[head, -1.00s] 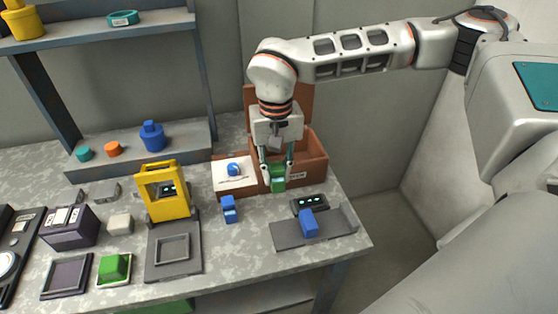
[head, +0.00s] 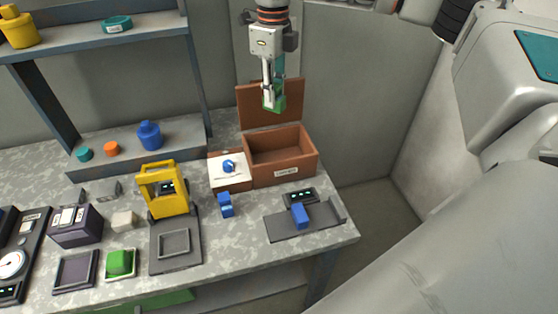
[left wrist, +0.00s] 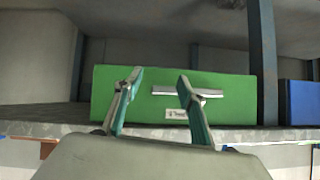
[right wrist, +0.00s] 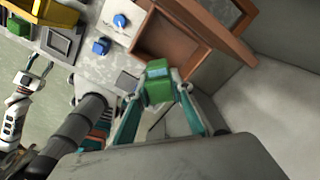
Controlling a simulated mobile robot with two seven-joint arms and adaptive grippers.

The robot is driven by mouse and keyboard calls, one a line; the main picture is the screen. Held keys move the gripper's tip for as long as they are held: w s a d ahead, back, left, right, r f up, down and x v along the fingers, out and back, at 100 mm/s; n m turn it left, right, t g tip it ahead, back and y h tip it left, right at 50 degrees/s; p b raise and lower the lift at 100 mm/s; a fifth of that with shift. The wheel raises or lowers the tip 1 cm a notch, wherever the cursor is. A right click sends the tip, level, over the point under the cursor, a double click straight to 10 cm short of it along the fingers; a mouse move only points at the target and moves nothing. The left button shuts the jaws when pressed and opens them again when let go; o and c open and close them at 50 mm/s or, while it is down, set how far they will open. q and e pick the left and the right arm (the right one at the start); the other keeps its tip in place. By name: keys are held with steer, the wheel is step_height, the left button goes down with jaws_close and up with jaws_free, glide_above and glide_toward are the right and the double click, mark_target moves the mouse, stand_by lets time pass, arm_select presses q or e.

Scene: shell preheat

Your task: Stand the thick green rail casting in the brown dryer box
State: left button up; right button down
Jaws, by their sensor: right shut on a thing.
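The green rail casting (head: 280,104) is held by my right gripper (head: 272,100), which is shut on it. The casting hangs above the open brown dryer box (head: 313,161), in front of its raised lid, in the head view. In the right wrist view the casting (right wrist: 157,84) sits between the fingertips, with the box (right wrist: 170,50) beyond it. The box interior looks empty.
A control panel with a blue knob (head: 229,166) adjoins the box. A small blue block (head: 225,205) and a grey tray with another blue block (head: 300,215) stand in front. A yellow frame (head: 164,190), a green block (head: 120,262) and shelves are at left.

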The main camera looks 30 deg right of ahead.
step_height(320, 180, up, 4)
steer(key=w+d+r+m+p, duration=0.1)
steer(key=w+d+m, duration=0.1)
steer(key=m, duration=0.7)
arm_select(q)
steer(key=shift+s+a+r+y+p, duration=0.35)
steer(key=shift+a+r+p, duration=0.25)
steer(key=shift+p, duration=0.25)
arm_select(e)
step_height(320, 180, down, 20)
steer(key=shift+s+d+f, duration=0.15)
steer(key=shift+d+f, duration=0.05)
arm_select(q)
steer(key=shift+d+f, duration=0.1)
arm_select(e)
steer(key=shift+f, duration=0.55)
steer(key=shift+f, duration=0.1)
